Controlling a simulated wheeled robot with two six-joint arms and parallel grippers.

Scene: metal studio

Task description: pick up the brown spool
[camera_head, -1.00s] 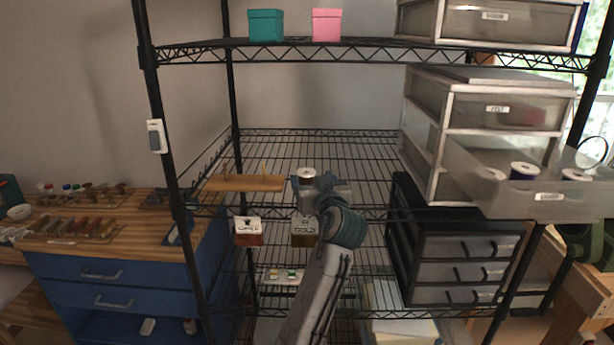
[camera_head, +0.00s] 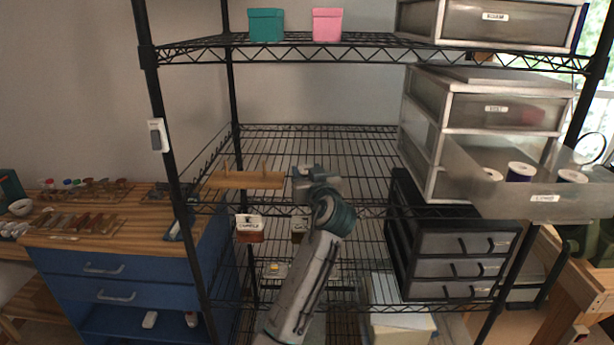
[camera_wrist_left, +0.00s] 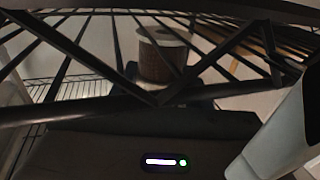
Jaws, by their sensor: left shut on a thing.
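The brown spool (camera_wrist_left: 166,58) shows in the left wrist view as a brown winding with a pale top flange, upright, behind the black truss edge of the wire shelf. My left gripper (camera_head: 304,179) is over the front part of the middle wire shelf in the head view, shut on the spool. The spool itself cannot be made out in the head view, where the gripper covers it. The wrist view shows the fingers only as dark shapes beside the spool. My right gripper is in neither view.
A wooden peg board (camera_head: 246,180) lies close left of the gripper. The black shelf edge (camera_head: 375,211) runs below it. Grey drawers (camera_head: 440,120) and black drawers (camera_head: 455,240) stand right. The wires behind are clear.

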